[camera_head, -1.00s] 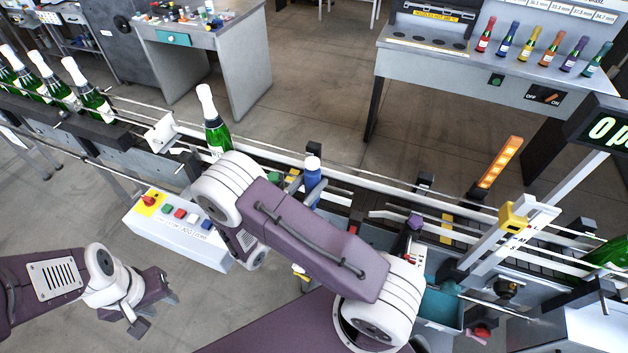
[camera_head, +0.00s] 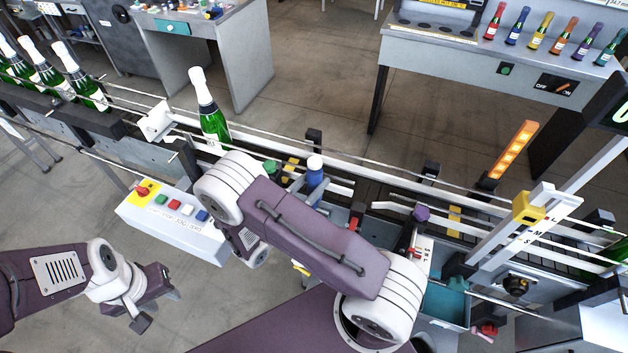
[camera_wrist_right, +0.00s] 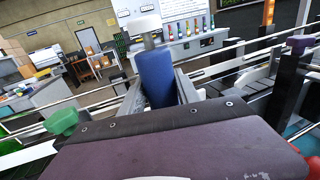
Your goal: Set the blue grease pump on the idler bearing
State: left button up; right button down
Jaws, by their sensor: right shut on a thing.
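The blue grease pump (camera_head: 315,174), a blue cylinder with a pale cap, stands out beyond my right forearm by the conveyor. In the right wrist view the pump (camera_wrist_right: 155,78) is roughly upright between the fingers of my right gripper (camera_wrist_right: 160,92), which is shut on it. I cannot pick out the idler bearing for certain.
A green knob (camera_head: 271,169) and a purple knob (camera_head: 421,213) stand along the conveyor, either side of the pump. A green bottle (camera_head: 211,118) is on the line behind. A control box (camera_head: 170,225) and a teal bin (camera_head: 445,303) are nearby. Guide rails run alongside.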

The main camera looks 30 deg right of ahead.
jog(key=shift+a+f+b, duration=0.15)
jog(key=shift+f+b, duration=0.25)
jog(key=shift+f, duration=0.25)
jog(key=shift+f+b, duration=0.6)
jog(key=shift+f, duration=0.2)
jog(key=shift+f+b, duration=0.45)
jog(key=shift+f, duration=0.1)
jog(key=c, duration=0.8)
grip_release()
jog(key=b+v, duration=0.2)
jog(key=v, duration=0.7)
